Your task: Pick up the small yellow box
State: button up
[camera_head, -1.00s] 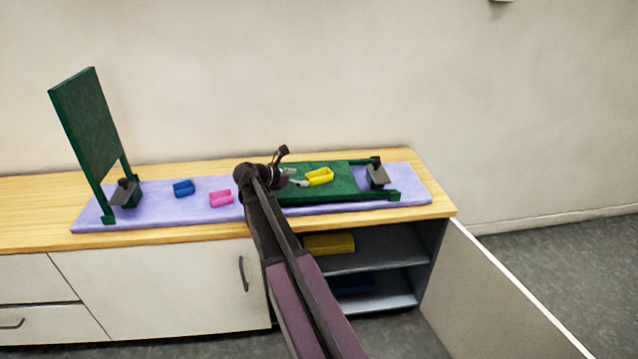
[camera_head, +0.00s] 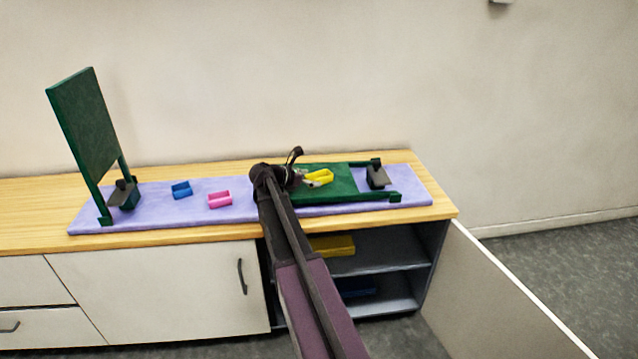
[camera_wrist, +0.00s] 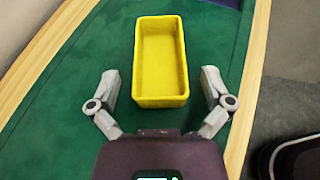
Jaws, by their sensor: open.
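The small yellow box (camera_head: 319,178) is an open-topped rectangular tray on the flat green panel (camera_head: 340,186), on the right part of the counter. In the wrist view the yellow box (camera_wrist: 160,62) lies lengthwise ahead of my gripper (camera_wrist: 164,84). My gripper is open, with one finger on each side of the box's near end. I see gaps between the fingers and the box walls, so it is not gripped. In the head view my gripper (camera_head: 303,175) is at the left end of the box, partly hidden by my arm.
A pink box (camera_head: 219,200) and a blue box (camera_head: 181,190) lie on the purple mat (camera_head: 150,212). An upright green panel (camera_head: 85,122) stands at left. Below, an open cabinet holds a larger yellow box (camera_head: 333,246); its door (camera_head: 510,290) swings out at right.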

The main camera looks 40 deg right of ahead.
jog(key=shift+x, duration=0.85)
jog(key=shift+a, duration=0.1)
jog(key=c, duration=0.8)
